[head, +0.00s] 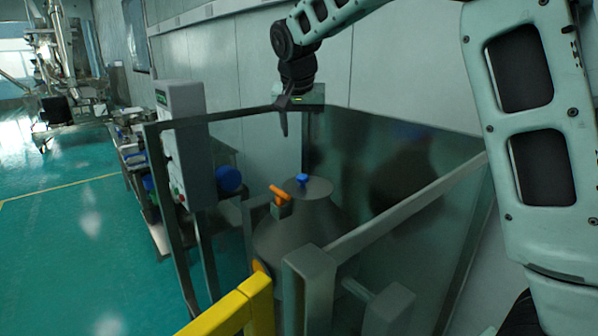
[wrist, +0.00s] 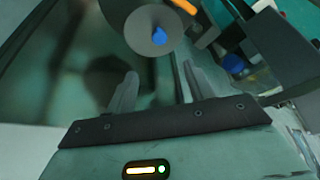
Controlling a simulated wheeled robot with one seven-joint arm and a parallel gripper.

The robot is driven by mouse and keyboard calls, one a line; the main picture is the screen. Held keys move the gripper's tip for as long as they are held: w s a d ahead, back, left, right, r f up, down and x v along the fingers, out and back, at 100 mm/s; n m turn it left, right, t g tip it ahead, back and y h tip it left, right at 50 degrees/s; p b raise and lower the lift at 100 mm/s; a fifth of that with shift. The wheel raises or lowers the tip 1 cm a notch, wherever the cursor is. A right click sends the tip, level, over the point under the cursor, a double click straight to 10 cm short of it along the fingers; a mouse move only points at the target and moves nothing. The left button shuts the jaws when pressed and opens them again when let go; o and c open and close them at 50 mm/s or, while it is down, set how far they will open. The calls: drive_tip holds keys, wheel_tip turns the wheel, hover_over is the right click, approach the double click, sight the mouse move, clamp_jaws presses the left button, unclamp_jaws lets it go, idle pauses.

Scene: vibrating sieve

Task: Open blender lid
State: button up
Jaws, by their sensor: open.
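The blender lid (head: 318,188) is a round grey disc with a blue knob (head: 302,179) on top. It sits on the grey conical blender body (head: 290,240), with an orange handle (head: 280,194) at its left edge. In the wrist view the lid (wrist: 138,22) and its blue knob (wrist: 158,36) show at the top, beyond the fingertips. My gripper (head: 284,130) hangs above the blender, pointing down, apart from the lid. In the wrist view its fingers (wrist: 158,80) are spread with nothing between them.
A dark metal frame with panels (head: 395,170) encloses the blender at the back and right. A yellow rail (head: 235,308) stands in front. A grey control box (head: 185,140) and a blue motor (head: 229,179) are at left.

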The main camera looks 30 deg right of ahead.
sight(302, 176)
drive_tip(key=p+x, duration=0.4)
drive_tip(key=x, duration=1.1)
drive_tip(key=shift+f, duration=0.3)
clamp_jaws()
drive_tip(key=shift+r, duration=0.1)
